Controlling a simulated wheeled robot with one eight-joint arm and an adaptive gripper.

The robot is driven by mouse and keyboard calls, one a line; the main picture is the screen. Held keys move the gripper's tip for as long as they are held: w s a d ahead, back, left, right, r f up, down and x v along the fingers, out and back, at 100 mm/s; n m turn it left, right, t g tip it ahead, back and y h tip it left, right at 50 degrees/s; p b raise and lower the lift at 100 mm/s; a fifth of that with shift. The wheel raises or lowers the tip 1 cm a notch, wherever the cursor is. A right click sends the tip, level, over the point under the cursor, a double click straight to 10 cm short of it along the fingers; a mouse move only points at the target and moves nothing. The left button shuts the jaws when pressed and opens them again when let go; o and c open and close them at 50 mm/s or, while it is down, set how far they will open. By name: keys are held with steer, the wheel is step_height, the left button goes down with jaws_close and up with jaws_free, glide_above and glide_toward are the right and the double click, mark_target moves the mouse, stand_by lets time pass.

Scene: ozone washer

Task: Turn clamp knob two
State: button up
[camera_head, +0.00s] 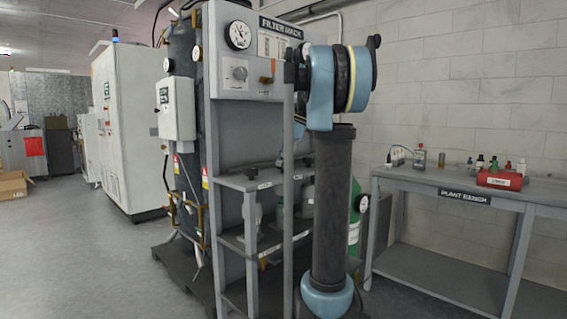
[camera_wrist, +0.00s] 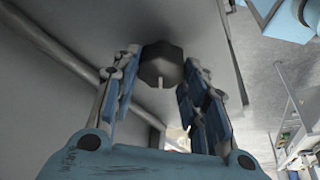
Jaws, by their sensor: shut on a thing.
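In the wrist view, a dark, many-sided clamp knob (camera_wrist: 160,62) with a pale pointer mark sits at the top middle, under a grey surface. My gripper (camera_wrist: 162,74) has one blue-padded finger on each side of it and is shut on it. No label shows there, so its number cannot be read. In the head view my arm stands in front of the filter rack (camera_head: 233,145) and hides its right part. My gripper is hidden there. A small dark knob (camera_head: 250,173) shows on the rack's upper shelf.
The floor at the left (camera_head: 80,250) is clear.

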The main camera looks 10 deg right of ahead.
steer(key=m+t, duration=0.2)
steer(key=m, duration=0.2)
steer(key=shift+m, duration=0.3)
steer(key=m+t+h, duration=0.1)
steer(key=m, duration=0.2)
steer(key=shift+a+m, duration=0.1)
steer(key=shift+m, duration=0.2)
steer(key=m+h, duration=0.1)
steer(key=m, duration=0.2)
steer(key=shift+m+t+h, duration=0.3)
steer(key=shift+t, duration=0.1)
steer(key=m+h, duration=0.1)
steer(key=m, duration=0.3)
steer(key=shift+a+m+h, duration=0.1)
steer(key=shift+m+h, duration=0.2)
steer(key=shift+h, duration=0.1)
steer(key=m+h, duration=0.1)
steer(key=m, duration=0.2)
steer(key=shift+m, duration=0.3)
steer(key=m+h, duration=0.1)
steer(key=m, duration=0.2)
steer(key=shift+m+h, duration=0.3)
steer(key=m+g, duration=0.1)
steer(key=m, duration=0.2)
steer(key=m+g+h, duration=0.1)
steer(key=m, duration=0.2)
steer(key=shift+a+m+g, duration=0.1)
steer(key=shift+m+g, duration=0.2)
steer(key=shift+h, duration=0.3)
